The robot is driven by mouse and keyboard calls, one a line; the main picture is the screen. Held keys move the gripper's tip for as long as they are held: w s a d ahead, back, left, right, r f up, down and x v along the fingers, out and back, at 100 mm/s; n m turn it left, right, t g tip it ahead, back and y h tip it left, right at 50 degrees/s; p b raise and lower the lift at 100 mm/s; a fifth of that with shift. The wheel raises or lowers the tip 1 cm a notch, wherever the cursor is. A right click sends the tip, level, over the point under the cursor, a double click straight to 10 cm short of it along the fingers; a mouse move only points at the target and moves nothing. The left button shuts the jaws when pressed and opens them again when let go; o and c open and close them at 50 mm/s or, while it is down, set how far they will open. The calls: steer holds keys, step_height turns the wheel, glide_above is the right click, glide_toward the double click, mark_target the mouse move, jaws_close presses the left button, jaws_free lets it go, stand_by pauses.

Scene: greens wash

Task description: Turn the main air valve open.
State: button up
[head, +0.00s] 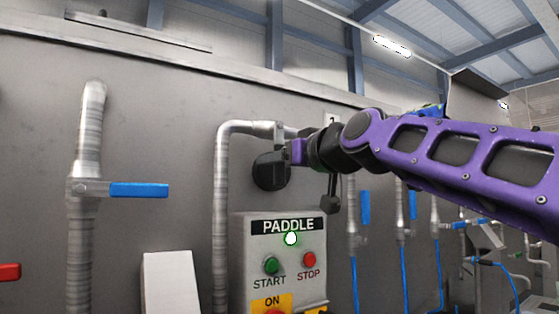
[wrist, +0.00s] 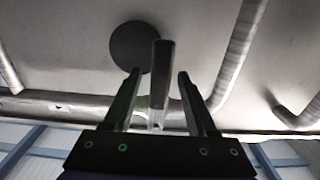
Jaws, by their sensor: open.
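My gripper (head: 293,148) is at the upper end of the middle pipe, in front of the wall. In the wrist view, its two fingers (wrist: 157,76) are open, one on each side of a grey bar (wrist: 161,72) that looks like a valve lever. I see gaps on both sides and cannot tell whether either finger touches it. A round dark disc (wrist: 134,42) lies behind the bar; it also shows below my gripper in the head view (head: 270,172). My gripper hides most of the lever and valve body in the head view. No label confirms that this is the main air valve.
Below stands a PADDLE control box (head: 240,250) with green START and red STOP buttons. At left, a pipe (head: 83,220) has a blue handle (head: 139,190) lying level. A red handle (head: 9,272) shows at the left edge. Blue-handled valves and hoses hang right.

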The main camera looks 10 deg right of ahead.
jaws_close()
stand_by(1.4)
